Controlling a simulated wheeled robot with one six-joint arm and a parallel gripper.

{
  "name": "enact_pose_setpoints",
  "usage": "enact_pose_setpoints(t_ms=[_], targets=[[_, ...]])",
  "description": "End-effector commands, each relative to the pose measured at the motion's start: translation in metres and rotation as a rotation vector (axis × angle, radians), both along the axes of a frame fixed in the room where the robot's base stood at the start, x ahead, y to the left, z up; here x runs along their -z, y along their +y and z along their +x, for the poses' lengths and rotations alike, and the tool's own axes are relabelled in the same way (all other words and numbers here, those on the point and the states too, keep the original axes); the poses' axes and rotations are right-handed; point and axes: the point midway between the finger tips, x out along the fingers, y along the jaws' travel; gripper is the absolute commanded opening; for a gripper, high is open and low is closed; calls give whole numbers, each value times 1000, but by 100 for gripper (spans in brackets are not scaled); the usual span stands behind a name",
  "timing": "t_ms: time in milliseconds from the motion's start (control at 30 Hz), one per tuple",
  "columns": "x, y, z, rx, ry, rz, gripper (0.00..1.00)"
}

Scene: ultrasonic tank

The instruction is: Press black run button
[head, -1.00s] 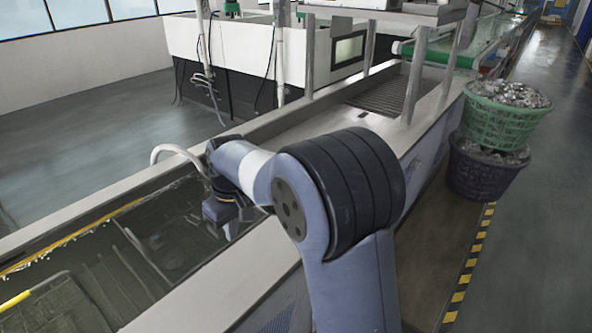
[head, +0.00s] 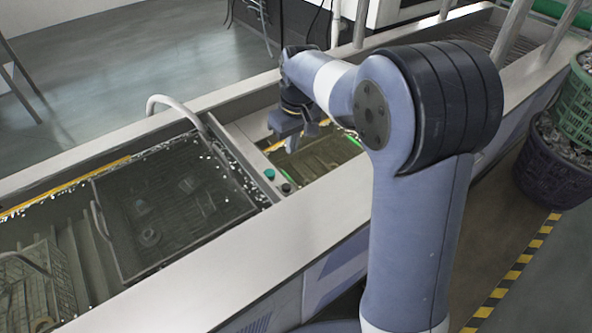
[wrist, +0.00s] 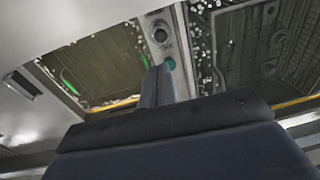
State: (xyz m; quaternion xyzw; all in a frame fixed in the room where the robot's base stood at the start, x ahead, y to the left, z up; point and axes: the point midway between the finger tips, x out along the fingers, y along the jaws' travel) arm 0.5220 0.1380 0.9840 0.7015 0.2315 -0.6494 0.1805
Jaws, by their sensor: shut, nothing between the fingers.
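The black button (head: 287,188) sits on the narrow metal divider (head: 245,148) between two tank basins, near the front rim. A teal-green button (head: 269,174) is beside it, farther back. In the wrist view the black button (wrist: 160,35) shows on the strip, with the teal button (wrist: 171,63) closer to my fingers. My gripper (head: 294,146) is shut and empty, above and behind the buttons in the head view. In the wrist view the shut fingers (wrist: 154,78) appear just left of the teal button and short of the black one. No contact with either button shows.
The left basin holds a dark submerged tray (head: 170,210) and a wire basket (head: 35,285). A curved white pipe (head: 175,100) rises near the divider. The wide front rim (head: 250,250) is clear.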

Motion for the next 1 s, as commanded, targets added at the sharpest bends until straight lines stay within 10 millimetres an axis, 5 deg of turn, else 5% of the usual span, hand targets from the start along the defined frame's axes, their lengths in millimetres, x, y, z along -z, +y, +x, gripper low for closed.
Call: enact_pose_setpoints(t_ms=[467,1000], targets=[[8,1,0,0,1,-1,0],[110,10,5,0,4,-1,0]])
